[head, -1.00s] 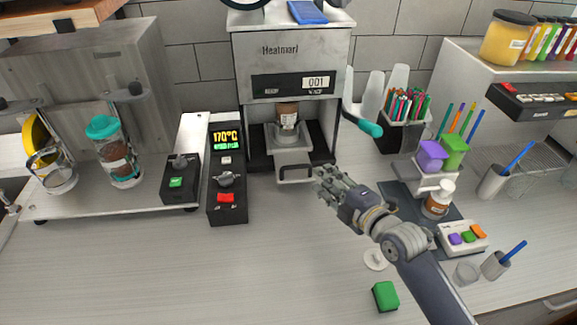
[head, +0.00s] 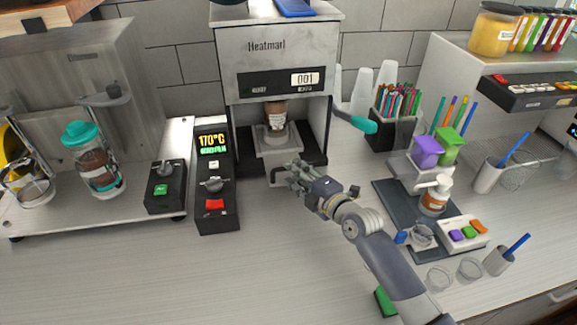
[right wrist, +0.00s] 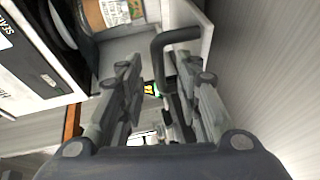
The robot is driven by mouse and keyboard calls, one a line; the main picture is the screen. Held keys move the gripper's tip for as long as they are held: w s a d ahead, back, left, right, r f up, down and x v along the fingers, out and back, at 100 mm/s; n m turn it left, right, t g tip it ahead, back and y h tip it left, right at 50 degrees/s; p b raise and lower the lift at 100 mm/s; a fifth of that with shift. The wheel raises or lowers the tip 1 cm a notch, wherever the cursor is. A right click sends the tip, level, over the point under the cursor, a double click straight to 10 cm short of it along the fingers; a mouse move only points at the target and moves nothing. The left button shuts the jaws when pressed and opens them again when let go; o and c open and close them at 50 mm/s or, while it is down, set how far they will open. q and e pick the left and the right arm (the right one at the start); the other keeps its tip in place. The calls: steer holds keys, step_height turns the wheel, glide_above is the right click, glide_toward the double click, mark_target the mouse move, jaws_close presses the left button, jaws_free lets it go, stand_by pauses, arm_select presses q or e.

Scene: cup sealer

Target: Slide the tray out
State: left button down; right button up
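The grey tray (head: 284,153) sits in the bay of the cup sealer (head: 275,62), with a brown-labelled cup (head: 276,117) in it. Its dark handle sticks out at the front and is partly covered by my right gripper (head: 287,175) in the head view. In the right wrist view, the bent handle (right wrist: 172,40) runs between the two fingers of the right gripper (right wrist: 158,75). The fingers stand apart on either side of it, and I see no firm hold. The cup label (right wrist: 114,12) shows beyond. My left gripper is not in view.
A black control box (head: 215,185) stands left of the tray front. A teal lever (head: 355,122) juts out at the sealer's right side. A dark mat (head: 397,207) with a bottle lies further right.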

steer(key=shift+x, duration=1.9)
jaws_close()
